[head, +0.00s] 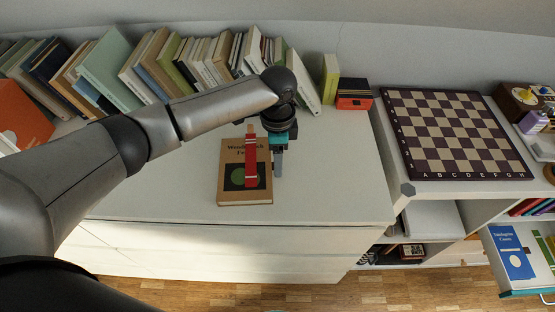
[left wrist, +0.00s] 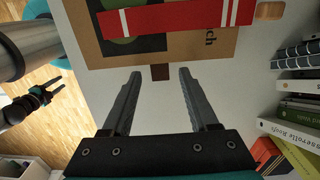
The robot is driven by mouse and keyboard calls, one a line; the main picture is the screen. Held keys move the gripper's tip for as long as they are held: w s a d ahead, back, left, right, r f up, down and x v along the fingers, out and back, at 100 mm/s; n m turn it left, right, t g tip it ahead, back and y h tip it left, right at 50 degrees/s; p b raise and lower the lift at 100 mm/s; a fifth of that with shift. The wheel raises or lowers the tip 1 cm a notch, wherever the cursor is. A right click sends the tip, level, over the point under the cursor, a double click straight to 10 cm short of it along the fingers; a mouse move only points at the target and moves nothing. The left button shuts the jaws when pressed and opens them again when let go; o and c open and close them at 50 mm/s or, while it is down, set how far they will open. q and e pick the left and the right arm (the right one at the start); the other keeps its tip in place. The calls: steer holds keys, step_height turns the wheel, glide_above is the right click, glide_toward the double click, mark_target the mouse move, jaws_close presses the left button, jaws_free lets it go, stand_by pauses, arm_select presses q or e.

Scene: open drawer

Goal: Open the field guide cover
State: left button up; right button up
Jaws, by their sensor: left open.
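The field guide (head: 231,183) is a brown book with a dark green disc on its cover. It lies shut on the white cabinet top. A red strip (head: 251,160) with white bars lies over the cover; it crosses the top of the left wrist view (left wrist: 180,18). My left gripper (head: 278,172) is at the book's right edge. In the left wrist view its two fingers (left wrist: 158,75) are apart and empty. A small brown tab (left wrist: 160,72) juts from the book (left wrist: 205,45) edge between the fingertips. A small dark gripper (left wrist: 50,90), apparently my right one, shows at far left, its jaws unclear.
A row of leaning books (head: 155,65) lines the back wall. A red and black box (head: 353,94) stands at the back right. A chessboard (head: 455,130) lies on the neighbouring unit; an open drawer (head: 524,292) is below it. The cabinet top (head: 335,190) right of the book is clear.

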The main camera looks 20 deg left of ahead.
arm_select(q)
steer(key=shift+f, duration=0.1)
steer(key=shift+c, duration=0.2)
jaws_close()
stand_by(1.2)
